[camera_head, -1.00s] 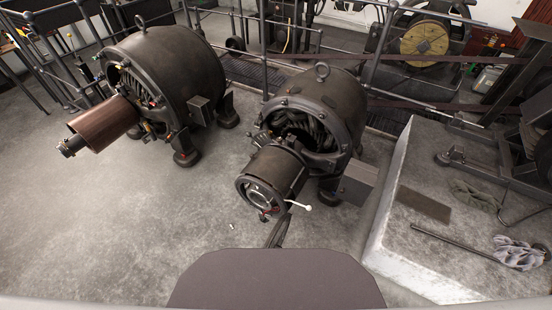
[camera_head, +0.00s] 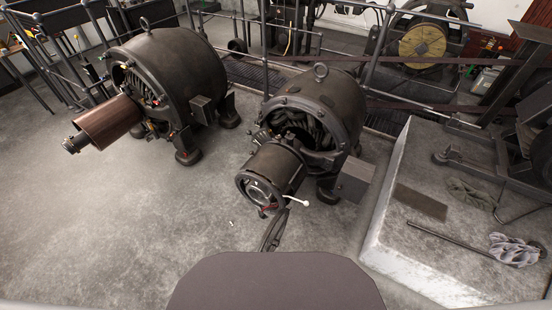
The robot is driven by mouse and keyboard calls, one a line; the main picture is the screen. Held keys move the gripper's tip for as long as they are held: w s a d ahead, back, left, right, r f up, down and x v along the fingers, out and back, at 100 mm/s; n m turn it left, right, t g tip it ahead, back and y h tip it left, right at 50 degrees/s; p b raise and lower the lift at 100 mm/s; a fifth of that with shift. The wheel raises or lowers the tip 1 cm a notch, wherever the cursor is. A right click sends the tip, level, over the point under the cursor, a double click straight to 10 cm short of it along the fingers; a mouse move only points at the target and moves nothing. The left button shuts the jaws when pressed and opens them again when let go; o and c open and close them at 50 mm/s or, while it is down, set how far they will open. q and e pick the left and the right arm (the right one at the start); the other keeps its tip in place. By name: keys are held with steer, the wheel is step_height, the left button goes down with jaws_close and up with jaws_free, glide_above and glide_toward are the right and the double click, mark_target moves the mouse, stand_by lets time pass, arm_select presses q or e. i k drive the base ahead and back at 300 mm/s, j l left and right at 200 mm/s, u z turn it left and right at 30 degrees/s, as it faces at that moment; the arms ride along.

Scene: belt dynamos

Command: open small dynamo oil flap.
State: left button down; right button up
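The small dynamo (camera_head: 337,112) stands right of centre, a dark round housing with a lifting ring on top. Its commutator end (camera_head: 272,172) points toward me, with a round end face and a short white-tipped lever (camera_head: 296,201) at its lower right. I cannot make out the oil flap or whether it is open. A slim dark shape, which looks like my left gripper (camera_head: 281,222), rises from behind my own body just below the end face. Its fingers are too small and dark to read, and I cannot tell whether it touches the dynamo. My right gripper is not in view.
A larger dynamo (camera_head: 177,75) with a brown cylinder (camera_head: 108,122) stands at the left. A grey box (camera_head: 354,180) sits at the small dynamo's right side. A raised concrete plinth (camera_head: 405,244) with a rod and rags is at the right. The floor at lower left is clear.

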mark_target(291, 136)
steer(key=l+z, duration=0.2)
steer(key=z, duration=0.2)
steer(key=l+z, duration=0.25)
steer(key=z, duration=0.2)
steer(key=i+l+z, duration=0.1)
steer(key=z, duration=0.3)
steer(key=l, duration=0.1)
